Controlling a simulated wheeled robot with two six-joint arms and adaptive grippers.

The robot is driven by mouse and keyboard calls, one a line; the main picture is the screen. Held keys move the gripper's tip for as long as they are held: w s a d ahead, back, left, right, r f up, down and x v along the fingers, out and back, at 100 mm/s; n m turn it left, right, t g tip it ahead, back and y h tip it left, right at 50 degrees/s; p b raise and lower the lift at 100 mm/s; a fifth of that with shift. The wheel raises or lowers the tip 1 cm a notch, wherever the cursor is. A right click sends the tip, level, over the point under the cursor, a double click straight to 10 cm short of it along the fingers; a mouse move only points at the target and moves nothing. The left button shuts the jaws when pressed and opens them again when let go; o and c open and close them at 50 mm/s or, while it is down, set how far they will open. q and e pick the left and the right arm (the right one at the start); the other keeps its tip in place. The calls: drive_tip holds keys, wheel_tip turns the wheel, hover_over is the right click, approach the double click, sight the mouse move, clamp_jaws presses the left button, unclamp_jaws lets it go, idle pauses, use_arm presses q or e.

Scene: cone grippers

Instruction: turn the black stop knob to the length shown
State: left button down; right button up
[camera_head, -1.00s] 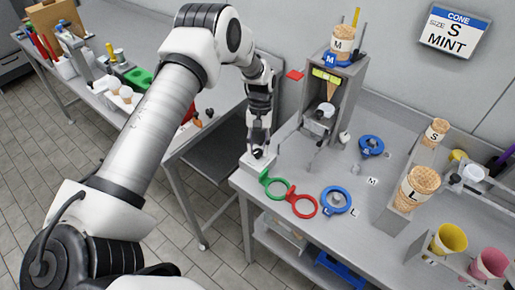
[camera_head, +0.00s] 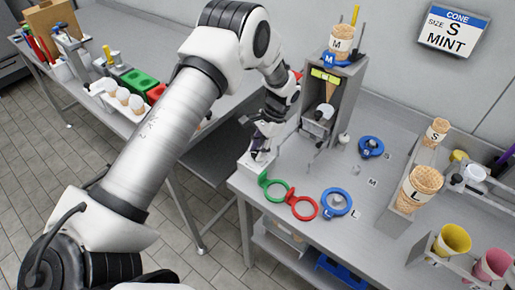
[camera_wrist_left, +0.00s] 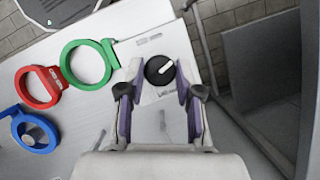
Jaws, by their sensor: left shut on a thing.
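The black stop knob (camera_wrist_left: 160,69) shows in the left wrist view as a round dial with a white pointer line. It sits on a pale block with small markings too faint to read. My left gripper (camera_wrist_left: 158,80) is shut on the knob, one purple-padded finger on each side. In the head view my left gripper (camera_head: 257,154) is low over the block (camera_head: 251,165) at the table's left edge and largely hides the knob. The wall sign (camera_head: 453,28) reads CONE, SIZE S, MINT. My right gripper is not in view.
Green (camera_head: 273,188), red (camera_head: 302,208) and blue (camera_head: 337,202) rings lie right of the block. A grey dispenser (camera_head: 343,88) with a cone stands behind. Cone stacks marked S (camera_head: 436,132) and L (camera_head: 421,187) stand at the right. A gap separates the two tables.

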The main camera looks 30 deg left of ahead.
use_arm(q)
drive_tip(key=shift+s+d+f+m+t+y, duration=0.1)
drive_tip(key=shift+m+t+y, duration=0.2)
drive_tip(key=shift+m, duration=0.8)
drive_tip(key=shift+s+d+f+m+t+y, duration=0.15)
drive_tip(key=shift+m+y, duration=0.25)
drive_tip(key=shift+m, duration=0.7)
drive_tip(key=shift+a+r, duration=0.1)
drive_tip(key=c, duration=0.8)
unclamp_jaws()
drive_tip(key=shift+w, duration=0.1)
drive_tip(key=shift+o, duration=0.2)
drive_tip(key=shift+w, duration=0.1)
drive_tip(key=v, duration=1.2)
